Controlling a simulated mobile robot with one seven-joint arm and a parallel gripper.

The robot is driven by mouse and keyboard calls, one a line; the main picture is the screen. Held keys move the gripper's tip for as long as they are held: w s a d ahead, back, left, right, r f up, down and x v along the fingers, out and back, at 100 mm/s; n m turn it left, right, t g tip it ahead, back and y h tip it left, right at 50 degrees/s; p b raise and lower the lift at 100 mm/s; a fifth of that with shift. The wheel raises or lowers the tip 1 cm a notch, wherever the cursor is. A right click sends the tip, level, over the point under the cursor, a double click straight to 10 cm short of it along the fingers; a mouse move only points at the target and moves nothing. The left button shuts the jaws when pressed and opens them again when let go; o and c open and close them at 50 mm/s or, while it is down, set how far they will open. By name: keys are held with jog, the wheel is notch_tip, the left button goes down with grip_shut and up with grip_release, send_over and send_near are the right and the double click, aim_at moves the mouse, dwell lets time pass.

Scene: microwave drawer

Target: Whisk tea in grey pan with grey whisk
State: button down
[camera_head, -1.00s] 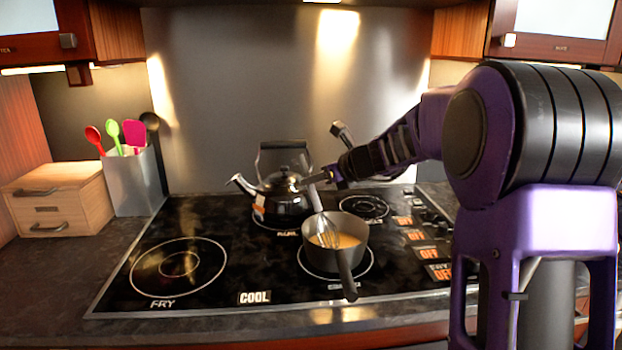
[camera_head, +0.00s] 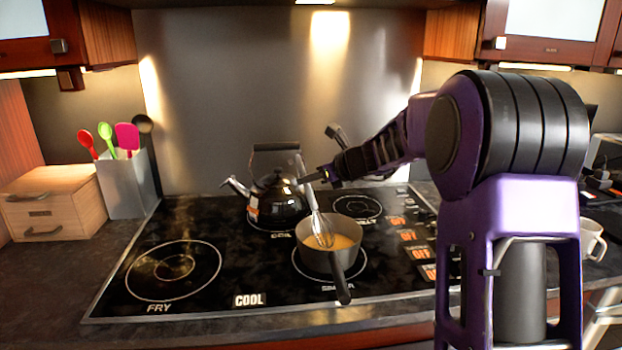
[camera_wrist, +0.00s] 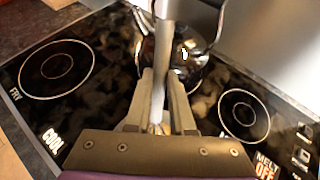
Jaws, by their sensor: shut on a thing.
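The grey pan (camera_head: 314,255) holds orange-brown tea (camera_head: 345,242) and stands on the front right burner, its dark handle toward the front edge. My gripper (camera_head: 312,177) is above the pan's back rim, shut on the handle of the grey whisk (camera_head: 316,218). The whisk is slightly tilted, and its wire head is inside the pan at the tea. In the wrist view my gripper (camera_wrist: 160,92) has both fingers around the whisk's handle (camera_wrist: 163,60). The pan and whisk head are mostly hidden there.
A black kettle (camera_head: 277,205) stands on the burner close behind the pan. A utensil holder (camera_head: 127,185) and wooden drawer box (camera_head: 52,203) are at the left. The front left burner (camera_head: 172,270) is clear. A white mug (camera_head: 590,238) is at the right.

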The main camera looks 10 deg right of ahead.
aim_at(300, 159)
jog(key=shift+w+a+r+p, duration=0.2)
jog(key=shift+w+r+p, duration=0.1)
jog(key=shift+r+p, duration=0.55)
jog(key=shift+w+a+r+p, duration=0.3)
jog(key=shift+r+p, duration=0.3)
jog(key=shift+p, duration=0.3)
jog(key=shift+w+a+r+p, duration=0.15)
jog(key=shift+w+r+p, duration=0.15)
jog(key=shift+r+p, duration=0.55)
jog(key=shift+w+a, duration=0.1)
jog(key=shift+w, duration=0.05)
jog(key=shift+w+a+r, duration=0.2)
jog(key=shift+w+r, duration=0.05)
jog(key=shift+r, duration=0.3)
jog(key=shift+w+a+r, duration=0.15)
jog(key=shift+w+r, duration=0.1)
jog(key=shift+r, duration=0.35)
jog(key=shift+w+a+r, duration=0.2)
jog(key=shift+w+r, duration=0.05)
jog(key=shift+r, duration=0.3)
jog(key=shift+r, duration=0.1)
jog(key=shift+r, duration=1.95)
